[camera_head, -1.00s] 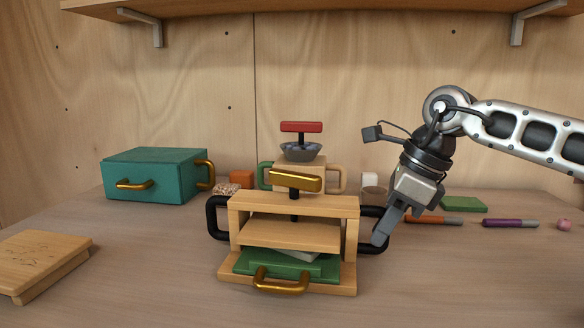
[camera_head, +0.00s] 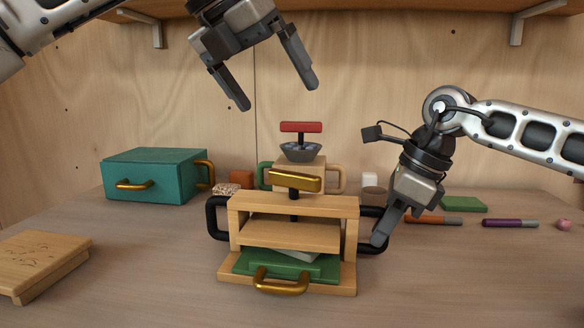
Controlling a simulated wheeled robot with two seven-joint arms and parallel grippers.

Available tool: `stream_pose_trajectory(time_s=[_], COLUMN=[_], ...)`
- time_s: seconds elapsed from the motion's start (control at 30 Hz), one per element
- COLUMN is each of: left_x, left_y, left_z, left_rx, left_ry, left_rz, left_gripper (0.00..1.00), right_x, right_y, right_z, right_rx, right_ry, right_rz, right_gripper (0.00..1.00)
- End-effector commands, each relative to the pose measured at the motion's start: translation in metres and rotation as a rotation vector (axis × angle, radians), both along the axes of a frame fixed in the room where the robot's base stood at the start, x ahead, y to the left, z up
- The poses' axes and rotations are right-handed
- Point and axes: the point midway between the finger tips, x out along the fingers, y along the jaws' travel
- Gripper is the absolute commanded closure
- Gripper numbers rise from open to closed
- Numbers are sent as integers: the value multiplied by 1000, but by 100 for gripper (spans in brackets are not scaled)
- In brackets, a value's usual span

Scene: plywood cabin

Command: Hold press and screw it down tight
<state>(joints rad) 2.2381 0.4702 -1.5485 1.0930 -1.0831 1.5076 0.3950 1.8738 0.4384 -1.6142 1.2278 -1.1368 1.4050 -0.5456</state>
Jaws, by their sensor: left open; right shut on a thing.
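The wooden press (camera_head: 348,232) stands in the middle of the table, with black side handles. A brass T-handle screw (camera_head: 295,181) rises from its top beam. A wooden pressing plate (camera_head: 290,233) sits inside, above a green tray (camera_head: 318,266) with a brass front handle and something pale on it. A gap shows between plate and tray at the right. My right gripper (camera_head: 384,236) is shut on the press's right black handle (camera_head: 372,212). My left gripper (camera_head: 277,95) is open and empty, high above and behind the screw in the picture, fingers pointing down.
Behind the press stands another wooden device (camera_head: 312,174) with a red T-handle (camera_head: 301,127) and a grey bowl. A teal box (camera_head: 155,175) is at left, a wooden board (camera_head: 40,262) at front left. Markers (camera_head: 510,223) and a green block (camera_head: 464,204) lie at right.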

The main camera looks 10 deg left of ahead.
Motion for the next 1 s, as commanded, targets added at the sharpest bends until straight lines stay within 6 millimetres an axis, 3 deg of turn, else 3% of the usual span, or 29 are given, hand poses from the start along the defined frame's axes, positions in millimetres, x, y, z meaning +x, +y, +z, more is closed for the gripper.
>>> stream_pose_trajectory(time_s=[0.13, 0.33, 1.0], left_x=[-20, -28, 11], left_y=[-14, -16, -31], left_z=[-8, -16, -116], left_rx=[212, 315, 314], left_ry=[23, 39, 40], left_rz=[25, 54, 53], left_gripper=[0, 0, 0], right_x=[0, 0, 0], right_y=[-1, 0, 0], right_z=[0, 0, 0], right_rx=[0, 0, 0], right_ry=[2, 2, 2], right_rz=[-1, -1, -1], right_gripper=[100, 100, 100])
